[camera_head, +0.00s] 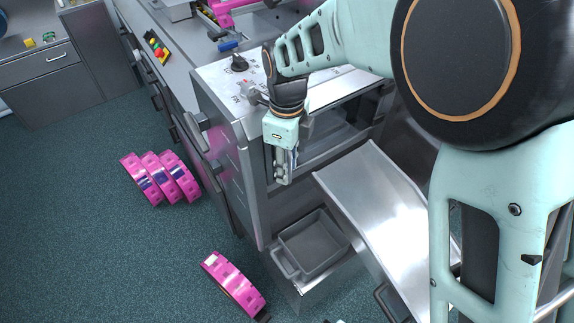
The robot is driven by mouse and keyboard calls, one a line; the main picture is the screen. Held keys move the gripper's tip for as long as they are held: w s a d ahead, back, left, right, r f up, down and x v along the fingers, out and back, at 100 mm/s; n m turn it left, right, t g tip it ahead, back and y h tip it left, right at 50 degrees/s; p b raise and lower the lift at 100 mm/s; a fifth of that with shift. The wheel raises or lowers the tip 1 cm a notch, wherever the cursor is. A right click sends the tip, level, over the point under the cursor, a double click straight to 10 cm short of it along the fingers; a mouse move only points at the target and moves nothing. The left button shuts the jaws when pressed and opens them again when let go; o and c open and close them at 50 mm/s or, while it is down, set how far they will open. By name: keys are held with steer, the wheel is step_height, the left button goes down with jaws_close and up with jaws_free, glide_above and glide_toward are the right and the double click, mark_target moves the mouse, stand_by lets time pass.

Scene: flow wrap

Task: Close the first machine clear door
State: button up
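The grey metal machine (222,92) stands in the middle of the camera_head view. On its front, below the top panel, is a dark glassy area (345,128) in a metal frame. I cannot tell for sure whether this is the clear door or an opening, or how far any door stands open. My gripper (284,180) points down just in front of the machine's front corner, left of the glassy area. Its fingers look close together, but their gap is not clear. I see nothing held. My arm covers the right part of the machine.
A metal chute (375,190) slopes down from the machine's front. A grey bin (314,246) sits low beside it. The green floor (70,220) at left is clear.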

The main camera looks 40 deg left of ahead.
step_height(320, 180, up, 12)
stand_by(0.6)
